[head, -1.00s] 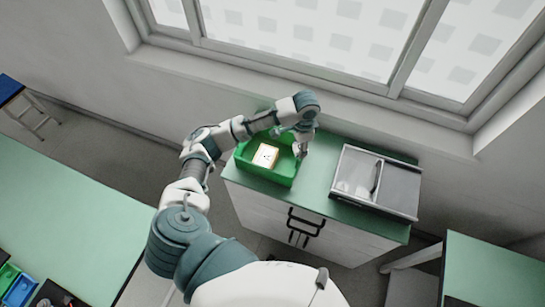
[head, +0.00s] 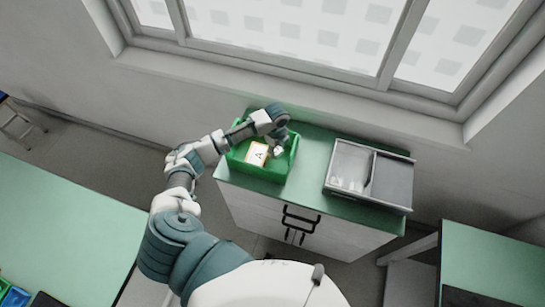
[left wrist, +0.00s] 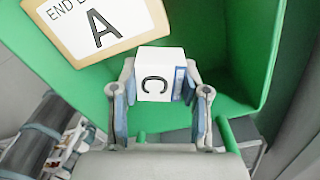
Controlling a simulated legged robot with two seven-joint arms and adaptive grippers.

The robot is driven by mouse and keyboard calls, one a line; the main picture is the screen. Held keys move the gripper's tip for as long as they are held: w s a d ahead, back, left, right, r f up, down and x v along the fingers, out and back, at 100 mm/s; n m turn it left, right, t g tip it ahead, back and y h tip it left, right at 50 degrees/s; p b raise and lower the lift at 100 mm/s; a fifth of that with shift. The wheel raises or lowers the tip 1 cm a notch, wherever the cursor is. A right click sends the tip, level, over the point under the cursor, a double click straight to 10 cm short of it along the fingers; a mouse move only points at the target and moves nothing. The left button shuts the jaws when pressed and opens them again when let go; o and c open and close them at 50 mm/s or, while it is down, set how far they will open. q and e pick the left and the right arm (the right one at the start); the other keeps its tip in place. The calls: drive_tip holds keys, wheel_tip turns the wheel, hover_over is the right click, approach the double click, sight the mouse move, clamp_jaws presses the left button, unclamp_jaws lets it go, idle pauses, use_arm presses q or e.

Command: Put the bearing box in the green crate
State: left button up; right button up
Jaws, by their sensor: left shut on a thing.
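The green crate (head: 256,173) stands at the left end of the cabinet top, and its inner wall fills much of the left wrist view (left wrist: 225,55). My left gripper (head: 278,151) is over the right part of the crate. In the left wrist view it is shut on a small white box (left wrist: 154,72) marked with a "C", apparently the bearing box, with a blue patch on its side. Whether the box touches the crate floor I cannot tell. A tan-edged box (head: 257,153) with a white label marked "A" lies in the crate's left part. My right gripper does not show.
A grey tray (head: 390,182) with a divider and small light items sits right of the crate on the green cabinet top (head: 313,160). A window wall is behind. Green tables (head: 70,220) stand at left and lower right.

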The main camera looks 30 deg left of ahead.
sight(276, 149)
use_arm(q)
drive_tip(key=shift+f, duration=2.7)
drive_tip(key=shift+f, duration=0.1)
drive_tip(key=o, duration=0.8)
drive_tip(key=shift+o, duration=0.2)
wheel_tip(276, 149, up, 12)
drive_tip(key=shift+r, duration=0.1)
